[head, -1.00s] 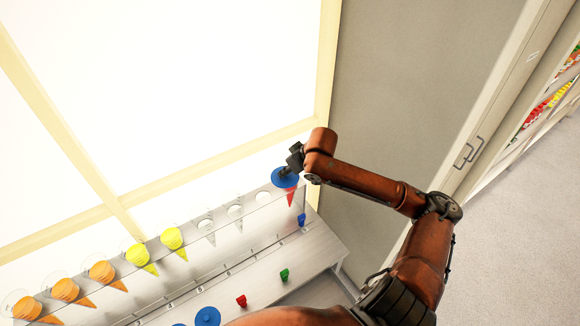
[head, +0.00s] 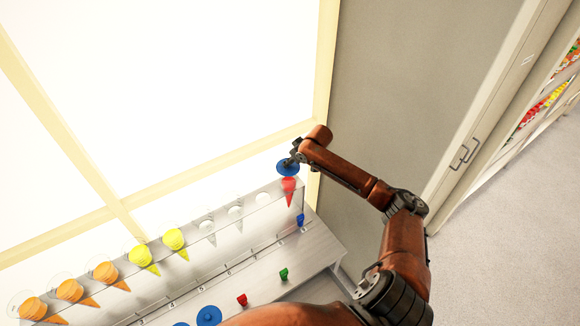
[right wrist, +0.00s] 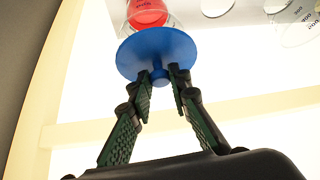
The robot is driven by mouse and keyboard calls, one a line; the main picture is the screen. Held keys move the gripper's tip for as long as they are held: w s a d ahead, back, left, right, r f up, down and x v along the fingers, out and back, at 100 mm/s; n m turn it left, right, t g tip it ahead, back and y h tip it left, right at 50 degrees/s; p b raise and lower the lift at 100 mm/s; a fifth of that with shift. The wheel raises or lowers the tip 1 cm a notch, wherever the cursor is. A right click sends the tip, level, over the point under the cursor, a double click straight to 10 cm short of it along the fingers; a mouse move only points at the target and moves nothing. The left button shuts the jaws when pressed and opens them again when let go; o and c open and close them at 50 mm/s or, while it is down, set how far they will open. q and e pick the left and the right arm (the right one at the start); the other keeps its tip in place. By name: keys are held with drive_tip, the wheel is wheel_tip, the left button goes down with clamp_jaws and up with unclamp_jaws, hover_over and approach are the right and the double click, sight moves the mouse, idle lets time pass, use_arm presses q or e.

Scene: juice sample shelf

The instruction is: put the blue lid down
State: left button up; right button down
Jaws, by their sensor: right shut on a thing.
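The blue lid (head: 288,168) is a round disc with a small knob, and it shows large in the right wrist view (right wrist: 157,50). My right gripper (head: 290,161) is shut on the lid's knob; its fingers (right wrist: 159,77) reach up to the knob in the right wrist view. A cone with red juice (head: 289,185) stands at the right end of the clear shelf, just below the lid in the head view. The red cone (right wrist: 147,12) shows past the lid's edge in the right wrist view. Whether lid and cone touch, I cannot tell. My left gripper is out of view.
The clear shelf (head: 250,208) holds orange, yellow and empty cones to the left of the red one. On the white bench (head: 255,275) lie another blue lid (head: 209,316) and small red (head: 242,299), green (head: 284,273) and blue (head: 300,220) pieces. A grey wall stands right of the shelf.

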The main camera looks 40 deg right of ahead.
sight(289, 167)
drive_tip(key=shift+w+d+f, duration=0.15)
drive_tip(key=shift+f, duration=0.2)
drive_tip(key=shift+f+p, duration=0.6)
drive_tip(key=shift+f, duration=0.8)
drive_tip(key=c, duration=1.8)
unclamp_jaws()
drive_tip(key=shift+f, duration=0.15)
drive_tip(key=shift+r, duration=0.25)
drive_tip(key=b+v, duration=0.1)
drive_tip(key=v, duration=1.1)
